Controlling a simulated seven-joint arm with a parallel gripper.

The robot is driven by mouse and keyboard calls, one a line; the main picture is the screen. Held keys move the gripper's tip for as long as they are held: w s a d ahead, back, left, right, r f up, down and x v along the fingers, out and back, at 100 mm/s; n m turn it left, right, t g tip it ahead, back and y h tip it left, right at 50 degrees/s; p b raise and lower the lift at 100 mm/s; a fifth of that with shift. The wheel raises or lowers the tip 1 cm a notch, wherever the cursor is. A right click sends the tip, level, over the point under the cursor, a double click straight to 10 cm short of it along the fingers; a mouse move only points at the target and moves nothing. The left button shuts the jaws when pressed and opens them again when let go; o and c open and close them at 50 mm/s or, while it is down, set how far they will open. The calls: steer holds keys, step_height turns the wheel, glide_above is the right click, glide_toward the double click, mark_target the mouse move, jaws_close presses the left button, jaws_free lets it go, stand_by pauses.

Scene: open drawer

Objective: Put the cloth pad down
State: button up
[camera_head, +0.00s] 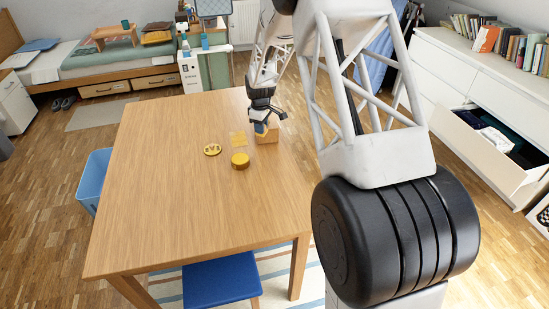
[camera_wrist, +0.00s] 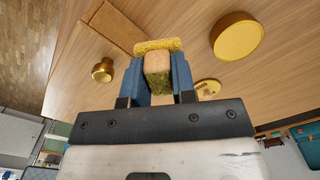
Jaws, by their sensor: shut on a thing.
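My gripper (camera_wrist: 157,62) is shut on a small block-shaped pad, beige on one face and mottled green on another, which I take for the cloth pad (camera_wrist: 157,80). It sits between the two blue fingers. In the head view my gripper (camera_head: 262,126) is low over the far right part of the table, and the held pad is hard to make out there. I cannot tell whether the held pad touches anything.
A wooden block (camera_head: 269,135) stands close beside my gripper. A round yellow tin (camera_head: 240,161) and a gold disc (camera_head: 212,150) are nearby. A small brass knob (camera_wrist: 103,70) shows in the wrist view. The wooden table (camera_head: 170,215) is clear at the front. A drawer (camera_head: 490,150) stands open at right.

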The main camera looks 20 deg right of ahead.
steer(key=s+d+f+n, duration=0.1)
steer(key=s+n, duration=0.1)
steer(key=s, duration=0.5)
steer(key=s+d+f+n, duration=0.1)
steer(key=s+n, duration=0.2)
steer(key=s, duration=0.4)
steer(key=s+f+n, duration=0.1)
steer(key=s+n, duration=0.1)
steer(key=s, duration=0.5)
steer(key=shift+s+d+f, duration=0.2)
steer(key=shift+s+d, duration=0.2)
glide_above(275, 157)
steer(key=shift+a+f, duration=0.1)
steer(key=shift+f, duration=0.65)
steer(key=shift+f, duration=1.75)
steer(key=shift+f, duration=0.15)
steer(key=o, duration=0.8)
